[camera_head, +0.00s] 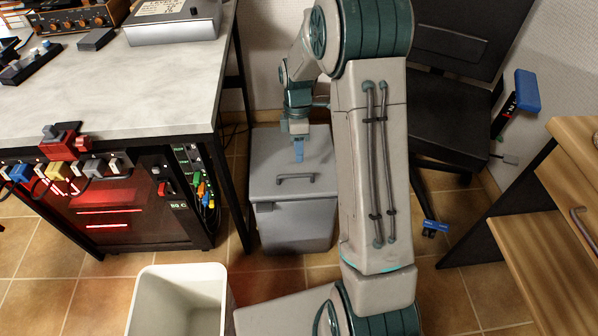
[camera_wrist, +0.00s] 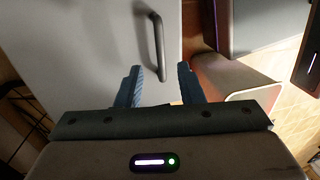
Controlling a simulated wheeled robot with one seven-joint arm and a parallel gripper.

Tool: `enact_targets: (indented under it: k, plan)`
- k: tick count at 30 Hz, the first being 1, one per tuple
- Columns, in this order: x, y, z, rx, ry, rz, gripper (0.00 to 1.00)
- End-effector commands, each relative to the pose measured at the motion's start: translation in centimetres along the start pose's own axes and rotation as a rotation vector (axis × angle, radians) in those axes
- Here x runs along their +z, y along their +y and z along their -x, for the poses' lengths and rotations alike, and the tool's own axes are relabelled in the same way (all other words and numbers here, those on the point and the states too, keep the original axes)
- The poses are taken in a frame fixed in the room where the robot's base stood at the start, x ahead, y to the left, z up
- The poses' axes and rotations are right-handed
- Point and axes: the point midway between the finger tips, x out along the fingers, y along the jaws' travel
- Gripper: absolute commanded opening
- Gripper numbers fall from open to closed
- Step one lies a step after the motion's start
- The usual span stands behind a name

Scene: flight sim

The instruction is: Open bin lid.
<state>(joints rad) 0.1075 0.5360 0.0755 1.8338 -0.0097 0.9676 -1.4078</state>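A grey bin (camera_head: 292,228) stands on the floor between the desk and my arm. Its grey lid (camera_head: 318,160) is closed flat on top. A dark bar handle (camera_head: 296,177) is fixed near the lid's front edge. My gripper (camera_head: 299,158) points down over the lid, behind the handle in the head view. In the wrist view my gripper (camera_wrist: 160,67) has its two blue fingers apart with nothing between them. The handle (camera_wrist: 158,47) lies just beyond the fingertips there, roughly in line with the gap. I see no contact with it.
A desk (camera_head: 160,85) with electronics stands left, and its dark leg is close to the bin. An open white bin (camera_head: 180,300) stands in front. A dark chair (camera_head: 450,120) is behind my arm, and a wooden desk (camera_head: 570,175) is at right.

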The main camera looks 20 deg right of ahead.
Motion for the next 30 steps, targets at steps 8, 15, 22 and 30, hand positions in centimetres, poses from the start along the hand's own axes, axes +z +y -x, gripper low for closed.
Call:
enact_targets:
  k: [8, 15, 22, 30]
  plan:
    - [0.0, 0.0, -5.5, -0.002, -0.001, 0.001, 0.34]
    - [0.0, 0.0, -7.1, 0.0, 0.0, 0.0, 0.34]
    - [0.0, 0.0, -7.2, 0.001, 0.0, -0.001, 0.34]
    - [0.0, 0.0, -7.1, 0.001, 0.0, -0.001, 0.0]
